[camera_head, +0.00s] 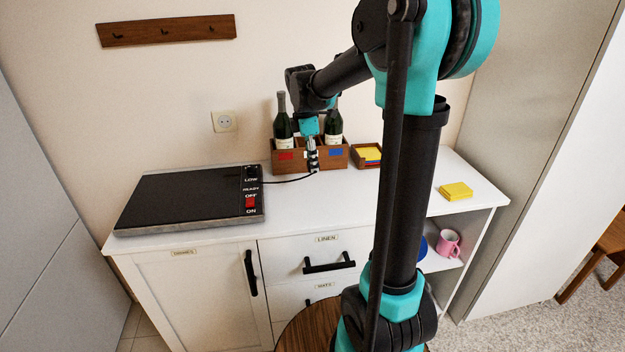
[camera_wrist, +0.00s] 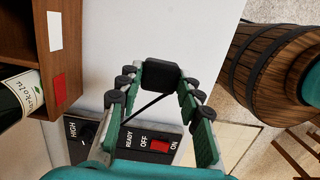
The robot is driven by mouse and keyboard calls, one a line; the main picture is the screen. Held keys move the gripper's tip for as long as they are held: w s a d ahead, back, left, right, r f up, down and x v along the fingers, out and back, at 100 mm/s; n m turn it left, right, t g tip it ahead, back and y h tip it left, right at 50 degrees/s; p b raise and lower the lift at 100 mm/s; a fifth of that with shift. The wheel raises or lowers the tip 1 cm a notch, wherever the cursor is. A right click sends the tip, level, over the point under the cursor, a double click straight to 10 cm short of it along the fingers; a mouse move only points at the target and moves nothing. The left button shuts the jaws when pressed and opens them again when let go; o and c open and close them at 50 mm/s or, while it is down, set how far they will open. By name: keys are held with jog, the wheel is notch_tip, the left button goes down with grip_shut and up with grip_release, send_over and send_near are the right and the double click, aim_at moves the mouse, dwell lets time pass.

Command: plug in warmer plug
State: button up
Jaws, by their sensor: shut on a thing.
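My gripper (camera_head: 312,160) is above the counter in front of the wooden bottle box. In the wrist view its fingers (camera_wrist: 161,80) are shut on the black warmer plug (camera_wrist: 162,73). The plug's prongs are not visible. A thin black cord (camera_head: 290,181) runs from the warmer's right side to the gripper. The warmer (camera_head: 180,198) is a flat black plate with a control panel (camera_head: 251,190) on its right; its red switch also shows in the wrist view (camera_wrist: 160,146). The round wall socket (camera_head: 224,121) is behind the warmer, left of my gripper, and looks empty.
The wooden box (camera_head: 318,161) holds two green bottles (camera_head: 283,122) close behind my gripper. A small wooden tray (camera_head: 367,154) with yellow items stands to its right. A yellow stack (camera_head: 456,191) lies on the right counter. A hook rail (camera_head: 167,30) hangs above.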

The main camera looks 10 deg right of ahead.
notch_tip(320, 180, up, 9)
dwell(0.6)
